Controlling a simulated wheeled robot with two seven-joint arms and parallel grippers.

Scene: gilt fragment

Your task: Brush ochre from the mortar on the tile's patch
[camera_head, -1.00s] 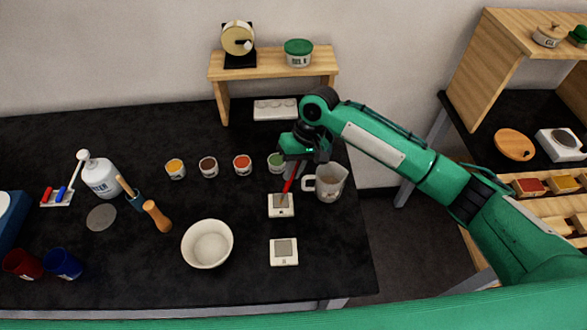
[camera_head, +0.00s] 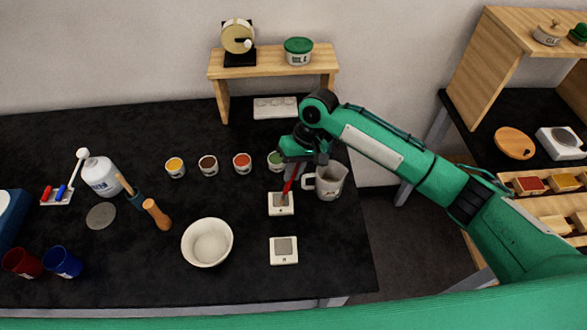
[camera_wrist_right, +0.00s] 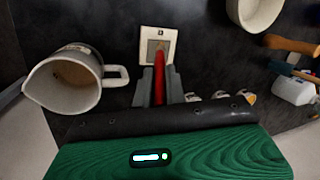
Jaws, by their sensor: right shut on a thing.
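My right gripper (camera_head: 293,168) is shut on a red-handled brush (camera_head: 288,184), which points down at the farther white tile (camera_head: 273,211). The brush's low end overlaps that tile's grey patch; whether it touches is not clear. In the right wrist view, the brush (camera_wrist_right: 165,82) sits between the fingers (camera_wrist_right: 161,76) and reaches to the tile (camera_wrist_right: 146,34). A nearer white tile (camera_head: 284,262) also has a grey patch. The white mortar bowl (camera_head: 206,260) stands left of the tiles; its inside looks pale. My left gripper is out of view.
A pitcher (camera_head: 328,183) stands close right of my right gripper. Yellow (camera_head: 175,168), brown (camera_head: 208,166), red (camera_head: 242,164) and green (camera_head: 275,161) pots line the back.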

